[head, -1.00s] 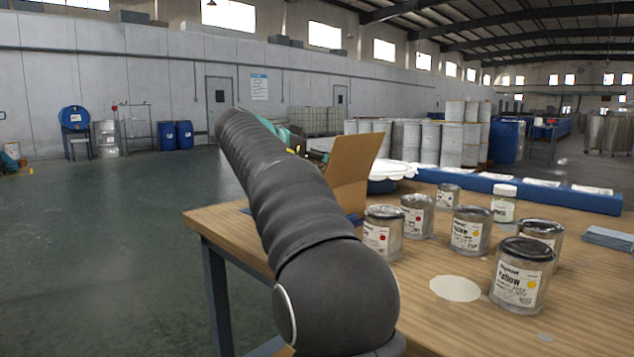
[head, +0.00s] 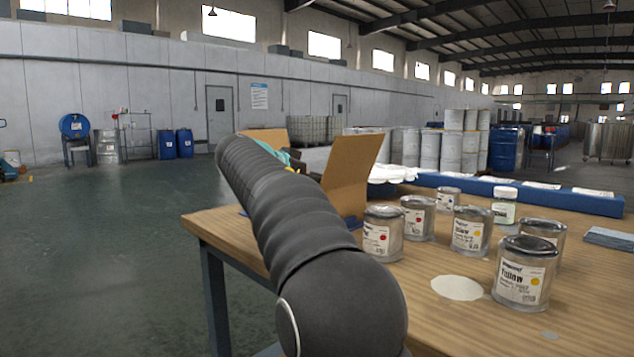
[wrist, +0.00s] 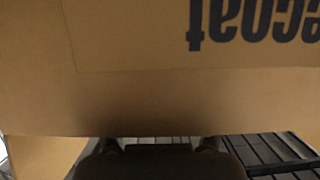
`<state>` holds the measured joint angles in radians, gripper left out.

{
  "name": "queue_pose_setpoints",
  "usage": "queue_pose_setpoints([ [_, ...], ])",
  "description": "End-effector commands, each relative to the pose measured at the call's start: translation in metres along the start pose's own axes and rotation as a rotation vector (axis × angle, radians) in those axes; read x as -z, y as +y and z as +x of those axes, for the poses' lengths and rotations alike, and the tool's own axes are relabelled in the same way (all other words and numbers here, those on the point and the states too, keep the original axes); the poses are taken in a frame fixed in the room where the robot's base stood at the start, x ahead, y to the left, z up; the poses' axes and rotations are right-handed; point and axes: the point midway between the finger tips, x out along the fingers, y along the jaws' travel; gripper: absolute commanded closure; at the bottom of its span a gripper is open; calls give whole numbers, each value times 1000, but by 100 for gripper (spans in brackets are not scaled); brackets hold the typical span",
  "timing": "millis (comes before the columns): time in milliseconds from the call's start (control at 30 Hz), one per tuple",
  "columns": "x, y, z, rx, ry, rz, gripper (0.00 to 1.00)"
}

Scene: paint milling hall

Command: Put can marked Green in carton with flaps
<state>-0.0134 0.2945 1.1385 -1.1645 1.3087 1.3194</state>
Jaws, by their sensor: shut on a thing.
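The carton with flaps stands on the wooden table beyond my arm in the head view. One brown flap (head: 352,176) stands up to the right of the arm, and another flap (head: 265,140) shows behind it. In the wrist view the carton's cardboard (wrist: 110,95), with upside-down dark lettering, fills most of the picture. My gripper (wrist: 160,143) shows dark at the bottom edge, partly covered by the cardboard. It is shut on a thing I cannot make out. I can read no Green label on any can in view.
Several metal cans stand on the table (head: 440,280), among them a Yellow can (head: 523,273) and a red-dotted can (head: 383,234). A white-lidded jar (head: 503,206) stands among them. Open floor is at left.

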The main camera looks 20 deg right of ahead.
Motion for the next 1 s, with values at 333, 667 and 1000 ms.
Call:
queue_pose_setpoints([
  [333, -3, 0, 1, 0, 0, 0, 3],
  [667, -3, 0, 1, 0, 0, 0, 3],
  [1000, 8, -1, -25, 4, 0, 0, 3],
])
